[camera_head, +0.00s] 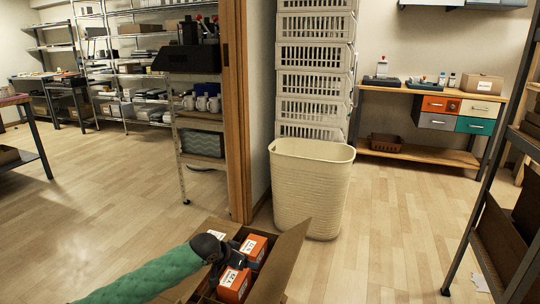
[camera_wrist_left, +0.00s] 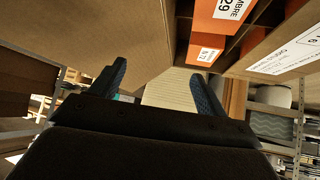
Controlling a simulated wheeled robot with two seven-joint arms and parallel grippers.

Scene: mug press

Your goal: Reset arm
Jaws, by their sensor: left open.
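My left gripper (camera_head: 232,256), on an arm with a green sleeve, is over an open cardboard box (camera_head: 285,262) at the bottom of the head view. In the left wrist view its two blue fingers (camera_wrist_left: 161,84) stand apart with nothing between them. An orange carton (camera_head: 253,248) and a second orange carton (camera_head: 233,286) with white labels sit in the box beside the gripper. The orange cartons also show at the top of the left wrist view (camera_wrist_left: 203,50). My right gripper is not in view.
A cream bin (camera_head: 312,185) stands behind the box, before stacked white crates (camera_head: 313,80). A wooden post (camera_head: 238,110) is left of the bin. A bench with coloured drawers (camera_head: 440,105) is at the back right; a dark rack (camera_head: 500,190) is at right. Open floor lies left.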

